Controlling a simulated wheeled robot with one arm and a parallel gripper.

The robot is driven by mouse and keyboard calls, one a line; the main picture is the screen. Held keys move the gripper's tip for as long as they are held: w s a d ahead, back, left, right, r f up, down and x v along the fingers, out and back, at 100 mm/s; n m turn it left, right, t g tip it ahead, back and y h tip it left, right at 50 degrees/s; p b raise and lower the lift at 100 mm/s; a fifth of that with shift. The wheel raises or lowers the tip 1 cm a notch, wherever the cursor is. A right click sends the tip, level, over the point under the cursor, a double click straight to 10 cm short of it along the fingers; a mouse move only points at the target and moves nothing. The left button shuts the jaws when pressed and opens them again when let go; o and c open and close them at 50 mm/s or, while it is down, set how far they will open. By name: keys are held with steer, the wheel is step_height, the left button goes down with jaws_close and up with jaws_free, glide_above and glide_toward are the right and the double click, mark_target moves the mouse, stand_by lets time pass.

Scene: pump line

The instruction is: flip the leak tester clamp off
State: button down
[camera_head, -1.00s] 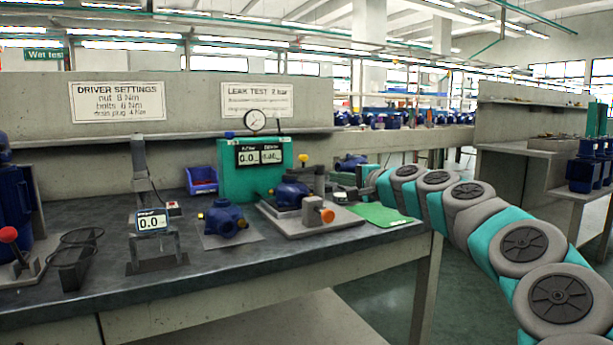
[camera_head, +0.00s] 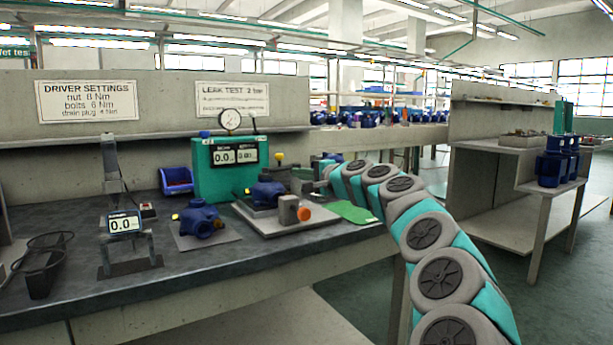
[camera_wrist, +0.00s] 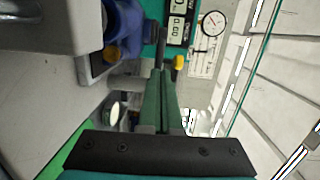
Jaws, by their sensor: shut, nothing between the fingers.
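The leak tester (camera_head: 222,180) is a teal box with a display and round gauge at the back of the bench. In front of it, a blue pump (camera_head: 265,194) sits on a grey fixture plate (camera_head: 268,224). The clamp's yellow knob (camera_head: 279,157) stands above and right of the pump; it also shows in the wrist view (camera_wrist: 178,62). In the wrist view my gripper (camera_wrist: 161,78) is shut and empty, its green fingers reaching towards the clamp, tips close to the knob. Contact cannot be told. In the head view the fingers are hard to make out beside the clamp.
An orange knob on a grey block (camera_head: 289,210) stands at the fixture's front right. A green mat (camera_head: 353,212) lies to the right. A second blue pump (camera_head: 200,219), a small display stand (camera_head: 125,224) and a blue bin (camera_head: 177,181) are to the left.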

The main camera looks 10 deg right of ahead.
mark_target(277, 169)
steer(key=shift+x, duration=3.7)
steer(key=shift+a, duration=0.15)
